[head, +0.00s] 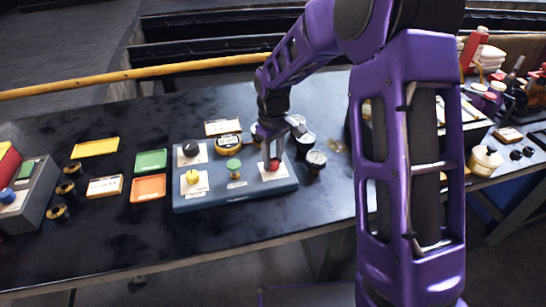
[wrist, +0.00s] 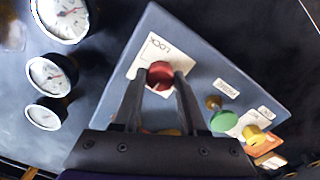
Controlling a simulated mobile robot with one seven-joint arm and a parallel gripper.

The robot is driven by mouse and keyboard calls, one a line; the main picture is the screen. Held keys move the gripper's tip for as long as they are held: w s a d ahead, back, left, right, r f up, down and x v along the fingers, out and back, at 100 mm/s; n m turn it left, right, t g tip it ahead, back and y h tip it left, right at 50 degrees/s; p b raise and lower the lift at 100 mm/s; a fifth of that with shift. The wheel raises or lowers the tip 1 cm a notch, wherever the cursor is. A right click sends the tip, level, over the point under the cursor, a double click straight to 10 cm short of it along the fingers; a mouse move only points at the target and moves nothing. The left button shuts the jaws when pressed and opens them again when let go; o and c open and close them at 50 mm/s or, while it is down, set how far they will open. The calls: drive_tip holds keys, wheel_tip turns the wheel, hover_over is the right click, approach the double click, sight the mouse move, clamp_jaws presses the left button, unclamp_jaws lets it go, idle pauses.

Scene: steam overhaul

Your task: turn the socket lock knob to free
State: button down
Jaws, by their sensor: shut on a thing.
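The lock knob (wrist: 160,74) is red and round, on a white label reading LOCK, at a corner of a blue-grey panel box. In the head view the red knob (head: 274,165) shows at the right end of the panel (head: 236,201). My gripper (wrist: 160,80) is shut on the knob, with one finger on each side of it. In the head view my gripper (head: 272,152) points down onto the knob from above. The fingers hide part of the label, and I cannot tell which way the knob is turned.
The panel also bears a green knob (head: 234,165), a yellow knob (head: 192,177), a black knob (head: 190,148) and a round gauge (head: 228,142). Loose dials (head: 316,159) stand right of the panel. Coloured trays (head: 151,160) lie to its left. The table's front strip is clear.

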sight(272, 160)
idle(0.3)
drive_tip(key=shift+c, duration=2.2)
unclamp_jaws()
drive_tip(key=shift+r, duration=0.1)
wheel_tip(272, 160, up, 17)
drive_tip(key=p, duration=0.1)
drive_tip(key=shift+r+p, duration=0.15)
drive_tip(key=shift+p, duration=0.15)
drive_tip(key=shift+a, duration=0.1)
